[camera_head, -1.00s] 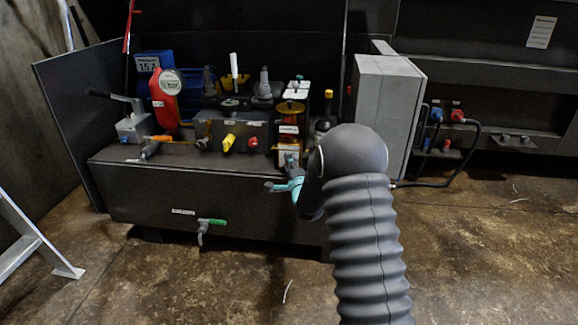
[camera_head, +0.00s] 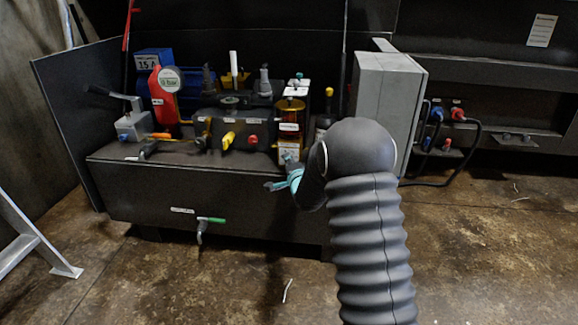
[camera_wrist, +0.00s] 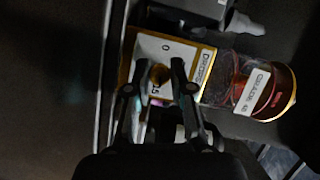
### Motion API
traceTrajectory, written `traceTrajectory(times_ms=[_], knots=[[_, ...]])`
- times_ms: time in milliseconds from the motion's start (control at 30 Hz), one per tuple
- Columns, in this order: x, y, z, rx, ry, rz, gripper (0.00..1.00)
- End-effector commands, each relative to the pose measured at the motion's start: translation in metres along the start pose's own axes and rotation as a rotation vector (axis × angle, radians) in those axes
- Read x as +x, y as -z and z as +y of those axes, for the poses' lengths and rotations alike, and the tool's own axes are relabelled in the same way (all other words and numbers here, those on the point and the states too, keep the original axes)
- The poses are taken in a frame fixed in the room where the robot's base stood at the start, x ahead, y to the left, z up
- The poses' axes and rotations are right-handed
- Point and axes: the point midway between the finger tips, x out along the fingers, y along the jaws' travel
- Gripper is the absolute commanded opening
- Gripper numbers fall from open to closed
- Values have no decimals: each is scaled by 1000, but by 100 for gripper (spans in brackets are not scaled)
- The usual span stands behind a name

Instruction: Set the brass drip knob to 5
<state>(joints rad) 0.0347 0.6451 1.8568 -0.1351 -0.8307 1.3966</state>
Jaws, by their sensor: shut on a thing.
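The brass drip knob (camera_wrist: 160,75) sits on a white dial plate (camera_wrist: 151,47) with a yellow edge in the wrist view. A "0" and a "5" are legible on the plate. My gripper (camera_wrist: 161,68) is shut on the knob, one finger on each side. The fingers hide part of the dial, and I cannot tell which number the knob points to. The amber and red lubricator bowl (camera_wrist: 262,88) lies right of the plate; it also shows in the head view (camera_head: 290,115). There, my gripper (camera_head: 287,163) is at the white block below the bowl, and the knob is hidden.
A yellow handle (camera_head: 229,140) and a red knob (camera_head: 253,140) are left of the lubricator. A grey cabinet (camera_head: 388,100) stands close to the right. The floor in front is mostly clear.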

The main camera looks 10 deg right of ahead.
Motion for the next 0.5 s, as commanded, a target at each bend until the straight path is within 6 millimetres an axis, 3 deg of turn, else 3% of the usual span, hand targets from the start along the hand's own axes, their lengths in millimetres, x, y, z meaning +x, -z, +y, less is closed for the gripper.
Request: traceTrajectory(times_ms=[500], knots=[[0, -2, -2, -448, -186, -1, 0]])
